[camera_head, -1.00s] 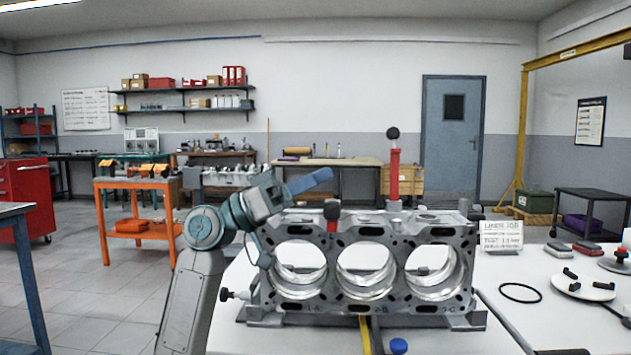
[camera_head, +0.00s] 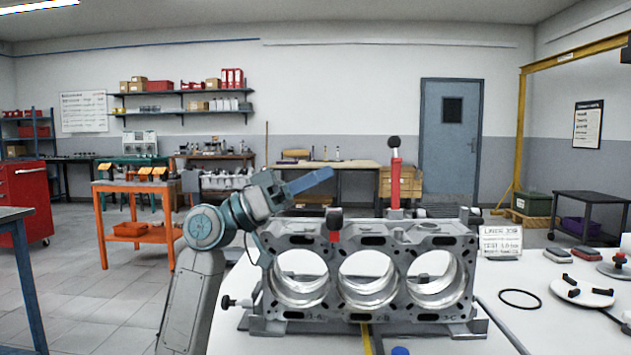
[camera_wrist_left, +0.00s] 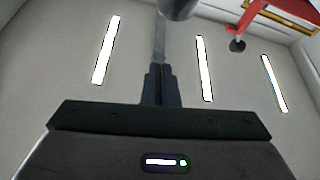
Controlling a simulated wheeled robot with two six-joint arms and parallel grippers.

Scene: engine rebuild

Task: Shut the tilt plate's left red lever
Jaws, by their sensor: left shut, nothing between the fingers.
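The engine block (camera_head: 372,272) sits on the tilt plate (camera_head: 270,325) on the white bench. A short-looking red lever (camera_head: 334,234) with a dark knob stands out at the block's left part; it looks foreshortened. A second red lever (camera_head: 396,182) with a black knob stands upright behind the block, further right. My left gripper (camera_head: 322,177) is above the block's left side, above and apart from the left lever's knob. Its fingers are shut and empty, also in the left wrist view (camera_wrist_left: 160,85). That view shows a red lever (camera_wrist_left: 248,17) with a dark knob at upper right.
A dark knob (camera_head: 228,302) sticks out at the plate's left side. A black ring (camera_head: 519,298), a white disc (camera_head: 584,291) and a sign (camera_head: 500,242) are on the bench at right. The air above the block's right side is mostly clear, apart from the upright lever.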

